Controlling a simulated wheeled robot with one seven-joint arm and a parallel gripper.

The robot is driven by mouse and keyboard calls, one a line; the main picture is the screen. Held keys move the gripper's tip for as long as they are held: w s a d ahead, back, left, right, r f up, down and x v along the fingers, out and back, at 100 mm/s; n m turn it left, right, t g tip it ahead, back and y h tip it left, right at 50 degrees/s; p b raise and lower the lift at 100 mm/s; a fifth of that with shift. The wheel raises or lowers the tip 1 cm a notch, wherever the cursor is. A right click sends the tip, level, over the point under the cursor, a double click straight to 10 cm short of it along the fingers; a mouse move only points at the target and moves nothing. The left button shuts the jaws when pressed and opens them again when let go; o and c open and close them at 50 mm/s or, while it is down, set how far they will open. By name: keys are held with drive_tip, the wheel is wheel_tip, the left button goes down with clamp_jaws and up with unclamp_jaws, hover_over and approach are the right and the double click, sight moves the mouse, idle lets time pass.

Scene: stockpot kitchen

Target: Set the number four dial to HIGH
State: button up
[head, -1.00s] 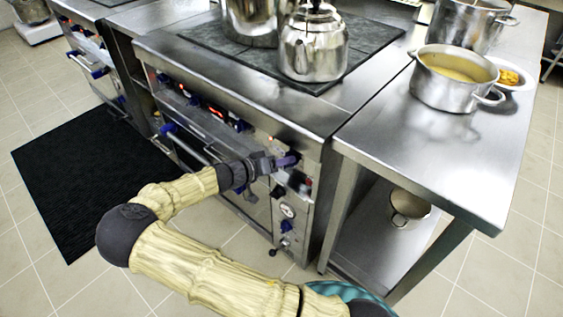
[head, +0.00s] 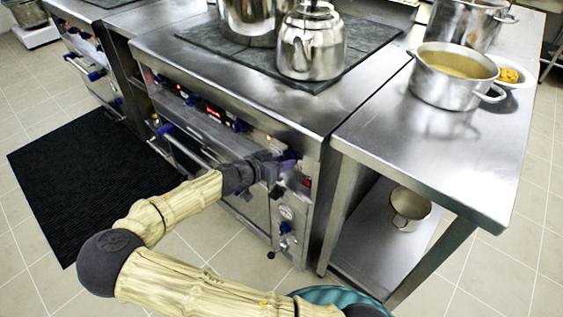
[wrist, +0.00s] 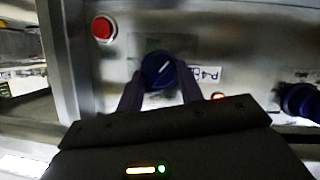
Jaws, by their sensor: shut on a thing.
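The number four dial (wrist: 158,70) is a round blue knob with a white pointer line, on the steel front panel in the wrist view. A label reading about "P-4" (wrist: 207,73) sits to its right. The white line is tilted, not straight up. My gripper (wrist: 158,90) has its two dark fingers on either side of the knob and is shut on it. In the head view my gripper (head: 285,160) reaches the right end of the stove's front panel, and the knob is largely hidden there.
A red button (wrist: 103,28) and another blue knob (wrist: 299,100) flank the dial. A small red light (wrist: 218,97) glows nearby. A kettle (head: 311,42) stands on the stove top. A pot of soup (head: 455,95) stands on the right-hand steel table (head: 420,150).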

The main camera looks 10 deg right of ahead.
drive_tip(key=shift+f, duration=0.1)
drive_tip(key=o, duration=1)
drive_tip(key=p+v, duration=0.3)
drive_tip(key=v, duration=1.4)
drive_tip(key=shift+s+a, duration=0.15)
